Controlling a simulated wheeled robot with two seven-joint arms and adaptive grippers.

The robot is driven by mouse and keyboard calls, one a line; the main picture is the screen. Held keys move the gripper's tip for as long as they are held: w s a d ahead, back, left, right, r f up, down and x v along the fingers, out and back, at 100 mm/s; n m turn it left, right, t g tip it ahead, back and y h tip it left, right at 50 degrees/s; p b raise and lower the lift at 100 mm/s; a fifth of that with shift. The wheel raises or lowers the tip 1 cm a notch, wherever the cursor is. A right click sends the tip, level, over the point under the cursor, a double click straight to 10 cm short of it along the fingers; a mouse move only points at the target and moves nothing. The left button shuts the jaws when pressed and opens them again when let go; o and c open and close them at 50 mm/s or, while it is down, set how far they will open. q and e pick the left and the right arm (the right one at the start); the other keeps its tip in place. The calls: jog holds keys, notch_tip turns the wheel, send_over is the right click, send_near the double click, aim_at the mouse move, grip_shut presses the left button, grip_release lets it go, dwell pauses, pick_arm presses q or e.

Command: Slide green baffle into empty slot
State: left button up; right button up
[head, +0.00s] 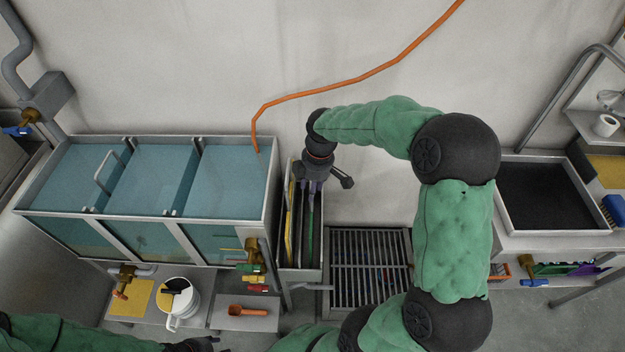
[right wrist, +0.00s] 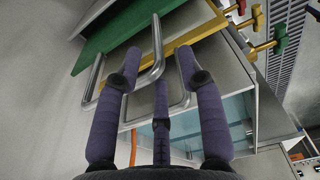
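The green baffle (head: 310,232) stands on edge in a narrow rack (head: 316,262) right of the tank. In the right wrist view the green baffle (right wrist: 120,44) has a steel loop handle (right wrist: 157,50). My right gripper (head: 312,183) is over the rack; in its wrist view the fingers (right wrist: 158,62) are spread, with part of the handle visible between them and no firm grip seen. The water tank (head: 108,213) has three bays; a steel handle (head: 105,172) stands at its left divider. I cannot tell which slot is empty. My left gripper (head: 195,345) is mostly cut off at the bottom edge.
A yellow baffle (head: 291,220) stands beside the green one; its handle is close to my fingers. Brass valves (head: 252,247) stick out from the tank front. A white bucket (head: 186,307) stands below. A floor grate (head: 370,265) lies right of the rack.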

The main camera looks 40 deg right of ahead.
aim_at(312, 207)
jog(key=shift+w+a+f+b, duration=0.15)
jog(key=shift+f+b, duration=0.2)
jog(key=shift+f, duration=0.9)
jog(key=shift+w+a+f+b, duration=0.1)
jog(key=shift+f+b, duration=0.25)
jog(key=shift+f, duration=0.85)
